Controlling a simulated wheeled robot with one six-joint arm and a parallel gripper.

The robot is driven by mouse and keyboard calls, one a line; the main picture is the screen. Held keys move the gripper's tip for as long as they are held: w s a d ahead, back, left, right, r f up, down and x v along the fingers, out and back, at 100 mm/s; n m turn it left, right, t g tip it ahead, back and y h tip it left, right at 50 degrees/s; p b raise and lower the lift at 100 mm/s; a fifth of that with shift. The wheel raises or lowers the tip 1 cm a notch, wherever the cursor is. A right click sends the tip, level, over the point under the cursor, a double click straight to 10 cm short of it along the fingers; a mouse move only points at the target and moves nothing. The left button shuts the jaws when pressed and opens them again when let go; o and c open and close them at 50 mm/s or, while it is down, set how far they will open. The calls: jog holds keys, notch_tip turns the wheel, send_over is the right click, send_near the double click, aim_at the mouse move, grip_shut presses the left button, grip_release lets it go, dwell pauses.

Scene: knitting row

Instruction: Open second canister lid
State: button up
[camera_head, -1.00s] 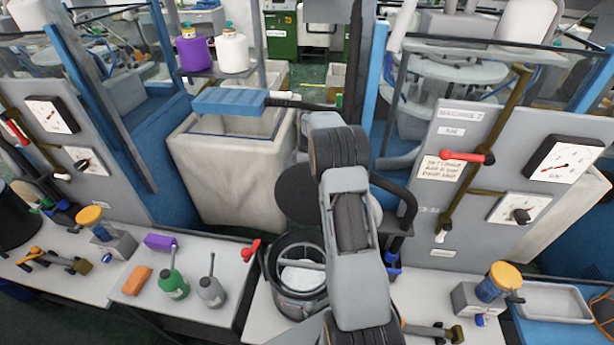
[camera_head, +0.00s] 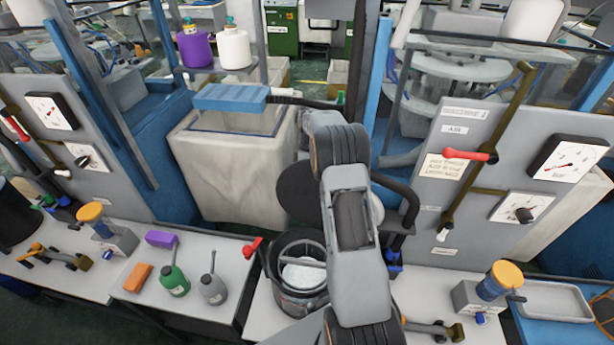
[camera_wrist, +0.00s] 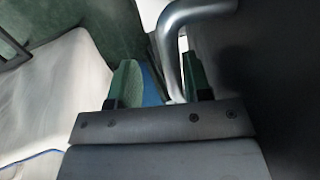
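A dark open canister (camera_head: 296,302) stands at the front middle, left of my arm, with something white inside. A round black disc, apparently its lid (camera_head: 297,188), stands raised behind it, partly hidden by my arm. In the head view my gripper is hidden behind my arm. In the wrist view my gripper (camera_wrist: 164,88) has its two green-padded fingers apart, with a bent grey metal bar (camera_wrist: 170,35), apparently a handle, between them. The bar lies close to the right finger, with a gap on the left. A dark surface fills the right side there.
A large pale bin (camera_head: 230,170) stands behind the canister. A red-handled lever (camera_head: 252,246) is close to the canister's left. A machine panel (camera_head: 470,190) rises right of my arm.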

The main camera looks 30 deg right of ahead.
jog(key=shift+w+d+r, duration=0.1)
jog(key=v, duration=1.3)
jog(key=shift+r+b, duration=0.3)
jog(key=shift+b, duration=0.05)
jog(key=shift+w, duration=0.1)
